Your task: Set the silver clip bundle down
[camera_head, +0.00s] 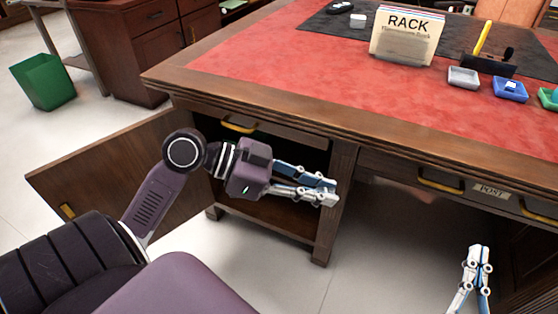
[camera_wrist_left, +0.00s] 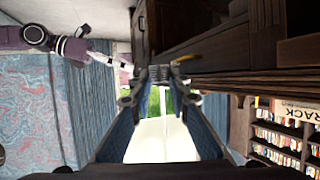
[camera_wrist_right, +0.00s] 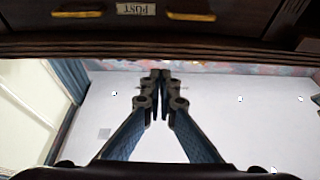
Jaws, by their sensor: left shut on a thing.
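My left gripper (camera_head: 328,190) is in front of the open cabinet under the left side of the desk, beside its right-hand post. It is shut on the silver clip bundle, a small grey thing (camera_wrist_left: 159,73) between its fingertips in the left wrist view. The bundle is mostly hidden by the fingers and hard to make out. My right gripper (camera_head: 479,252) is below the desk's front edge at the lower right. Its fingertips are together, with nothing seen between them, in the right wrist view as well (camera_wrist_right: 161,76).
The red leather desktop (camera_head: 270,60) has bare room at left and centre. A RACK booklet (camera_head: 407,36), a grey tray (camera_head: 463,77) and a blue tray (camera_head: 510,89) stand toward the right. The cabinet door (camera_head: 110,170) hangs open. A POST drawer (camera_head: 490,191) is at right.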

